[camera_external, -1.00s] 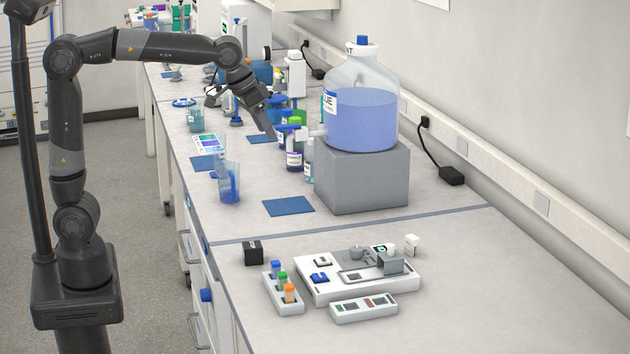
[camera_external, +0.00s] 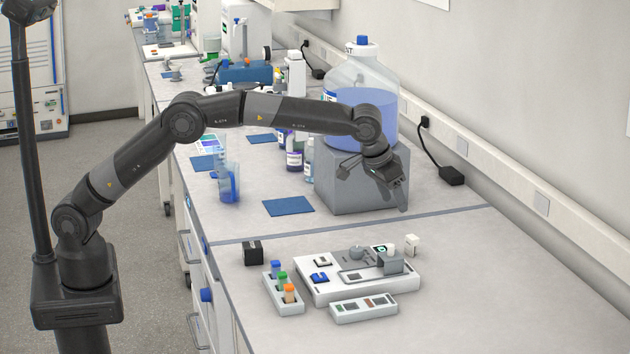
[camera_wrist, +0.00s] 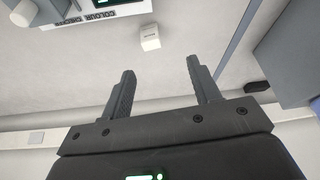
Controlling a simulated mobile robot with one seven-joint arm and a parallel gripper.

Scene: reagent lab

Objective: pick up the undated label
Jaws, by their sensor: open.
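My gripper (camera_external: 374,196) is open and empty in the outside view, in the air in front of the grey block. Its two fingers are spread apart in the wrist view (camera_wrist: 160,68), with nothing between them. I cannot make out which thing is the undated label. A small white block (camera_external: 412,245) stands at the back right corner of the white colour-check device (camera_external: 318,291). In the wrist view the white block (camera_wrist: 150,37) lies beyond the fingertips, with small print too small to read. The colour-check device (camera_wrist: 118,10) shows at the top edge there.
A large jug of blue liquid (camera_external: 362,112) stands on the grey block (camera_external: 340,185), close beside my arm. A small tray (camera_external: 345,317), a vial rack (camera_external: 290,305) and a black block (camera_external: 253,252) surround the device. The bench at front right is clear.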

